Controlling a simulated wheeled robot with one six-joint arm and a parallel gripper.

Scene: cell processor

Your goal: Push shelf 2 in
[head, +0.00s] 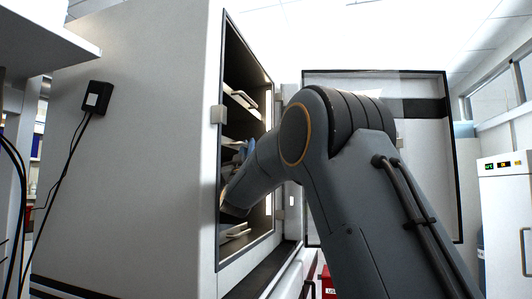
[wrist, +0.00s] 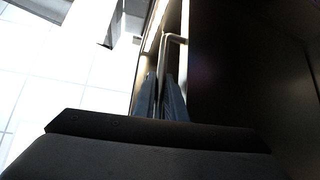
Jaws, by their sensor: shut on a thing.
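A large white cabinet (head: 140,150) stands open on its right-hand side, with several shelves inside. An upper shelf (head: 240,97) and a lower shelf (head: 234,231) show in the head view. My arm reaches into the opening between them, at a middle shelf that it mostly hides. In the wrist view, my gripper (wrist: 160,98) is shut on a thin metal handle (wrist: 174,39) at a shelf's front; the exact contact is dark and hard to see. I cannot tell from any label which shelf is shelf 2.
The cabinet's glass-panelled door (head: 425,160) stands open to the right, behind my arm. The cabinet's dark side frame is close to the opening. A white upright unit (head: 503,215) stands at the far right, and a red bin (head: 328,284) is low behind my arm.

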